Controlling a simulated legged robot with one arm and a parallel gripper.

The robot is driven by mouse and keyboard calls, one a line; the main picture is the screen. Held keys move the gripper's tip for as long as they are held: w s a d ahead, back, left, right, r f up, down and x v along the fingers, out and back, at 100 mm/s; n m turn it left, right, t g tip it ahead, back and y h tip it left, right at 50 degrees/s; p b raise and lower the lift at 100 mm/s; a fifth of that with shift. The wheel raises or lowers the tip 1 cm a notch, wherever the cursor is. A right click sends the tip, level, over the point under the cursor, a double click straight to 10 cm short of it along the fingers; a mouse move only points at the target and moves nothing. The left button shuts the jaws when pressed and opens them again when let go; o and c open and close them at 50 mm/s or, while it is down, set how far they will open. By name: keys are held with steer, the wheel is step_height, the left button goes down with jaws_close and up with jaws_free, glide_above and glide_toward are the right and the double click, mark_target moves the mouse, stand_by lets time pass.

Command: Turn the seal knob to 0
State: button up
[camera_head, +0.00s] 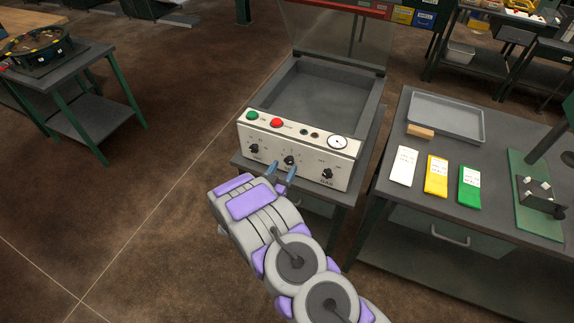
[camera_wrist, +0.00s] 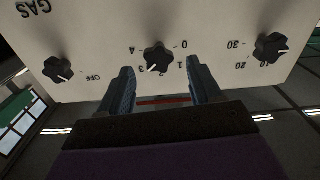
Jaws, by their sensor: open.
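The vacuum sealer (camera_head: 300,150) has a white front panel with three black knobs. The middle knob (camera_head: 289,160), the seal knob with a scale from 0 to 4, also shows in the upside-down wrist view (camera_wrist: 156,58). Its white mark points down and slightly left there, near the 2 and 3. My gripper (camera_head: 281,171) is open in front of the panel. In the wrist view its two blue fingers (camera_wrist: 161,82) stand to the left and right of the knob, just short of it, with nothing between them. Contact with the knob is not visible.
The left knob (camera_head: 256,149) and GAS knob (camera_head: 327,174) flank the middle one. Green (camera_head: 252,115) and red (camera_head: 277,122) buttons and a gauge (camera_head: 338,142) sit above. The sealer's lid (camera_head: 335,40) is raised.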

mark_target(288, 162)
steer(key=shift+x, duration=1.15)
steer(key=shift+w+d, duration=0.3)
steer(key=shift+w, duration=0.2)
steer(key=shift+c, duration=0.4)
steer(key=shift+a, duration=0.1)
steer(key=c, duration=1)
steer(key=shift+o, duration=0.2)
